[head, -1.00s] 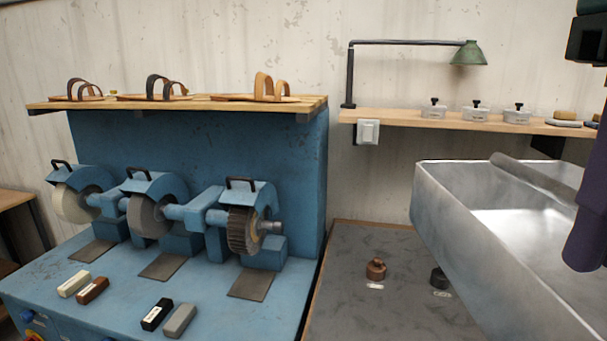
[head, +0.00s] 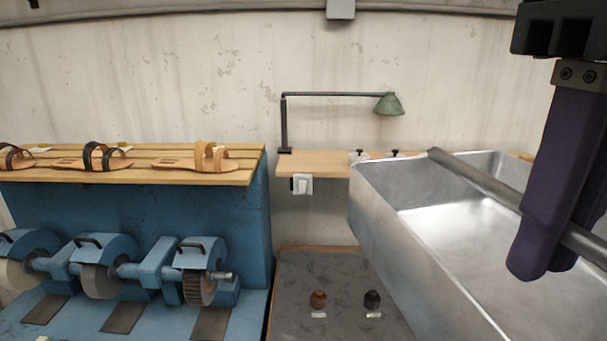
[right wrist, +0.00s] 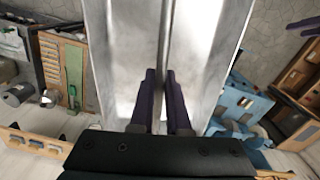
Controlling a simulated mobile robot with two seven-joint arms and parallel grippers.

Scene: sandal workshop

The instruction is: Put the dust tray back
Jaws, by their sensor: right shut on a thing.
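The dust tray (head: 400,265) is a deep, shiny metal box with a round bar along its top, on the right of the head view. It looks empty where I see inside. My right gripper (head: 541,262), with dark purple fingers, is shut on the bar. In the right wrist view the fingers (right wrist: 160,78) lie on either side of the bar, with the tray (right wrist: 205,50) beyond. Purple finger-like parts at that view's top right (right wrist: 304,28) look like my left gripper, cut off by the frame edge. The tray's underside is hidden.
A blue grinding machine (head: 150,215) with several wheels stands at left, sandals on its wooden top shelf (head: 220,178). A wooden wall shelf (head: 325,165) with a green lamp (head: 389,104) is behind the tray. Two small knobs (head: 318,298) sit on the dark bench top (head: 300,270) beside it.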

